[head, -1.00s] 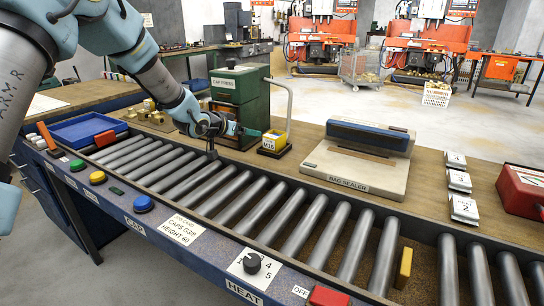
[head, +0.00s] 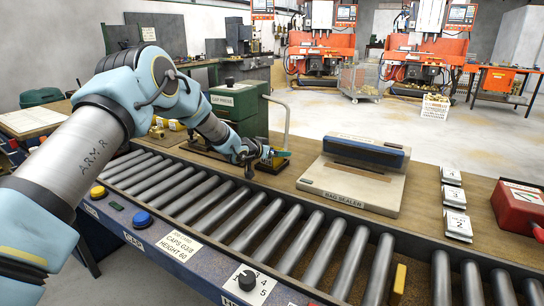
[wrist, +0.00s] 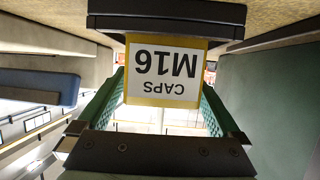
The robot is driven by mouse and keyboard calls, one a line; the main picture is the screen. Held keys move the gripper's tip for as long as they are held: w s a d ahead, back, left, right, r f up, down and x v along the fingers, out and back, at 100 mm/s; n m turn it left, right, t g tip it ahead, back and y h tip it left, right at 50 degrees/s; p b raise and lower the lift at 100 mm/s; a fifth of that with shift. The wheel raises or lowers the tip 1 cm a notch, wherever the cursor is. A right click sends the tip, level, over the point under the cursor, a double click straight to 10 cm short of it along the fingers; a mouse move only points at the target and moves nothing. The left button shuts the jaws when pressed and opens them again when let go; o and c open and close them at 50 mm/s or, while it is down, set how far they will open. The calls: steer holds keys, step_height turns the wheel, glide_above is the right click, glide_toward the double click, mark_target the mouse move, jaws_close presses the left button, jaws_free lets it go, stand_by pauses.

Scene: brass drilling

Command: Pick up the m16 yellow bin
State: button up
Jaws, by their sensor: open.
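The m16 yellow bin (wrist: 162,73) shows its white "CAPS M16" label upside down in the wrist view. It rests on a dark base (wrist: 165,14). My gripper (wrist: 163,88) is open, with one teal finger to each side of the bin's label face. I cannot tell how deep the bin sits between the fingers. In the head view my gripper (head: 264,155) is at the bin beside the green cap press (head: 238,105) and hides most of it.
The bag sealer (head: 355,175) stands to the right on the bench. The roller conveyor (head: 215,200) runs in front. Several white number blocks (head: 455,198) and a red box (head: 520,205) lie farther right.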

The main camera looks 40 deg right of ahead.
steer(key=shift+w+d+f, duration=0.1)
steer(key=shift+d+f, duration=0.15)
steer(key=shift+d, duration=0.2)
steer(key=shift+c, duration=0.4)
steer(key=c, duration=1.3)
steer(key=shift+r, duration=0.1)
